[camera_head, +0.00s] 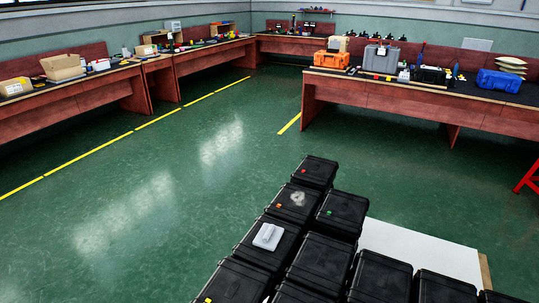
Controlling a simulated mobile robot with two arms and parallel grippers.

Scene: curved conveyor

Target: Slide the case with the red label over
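Several black cases stand in rows at the bottom of the head view. The case to the right (345,207) has a green label (329,212). A yellow label (208,300) shows on the case at the bottom left (236,283). Neither of my grippers is in view.
A grey-white object (268,236) lies on one case lid. A white flat surface (420,247) is right of the cases. Workbenches with tools, an orange case (331,59) and a blue case (499,81) line the walls. The green floor (180,190) is clear.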

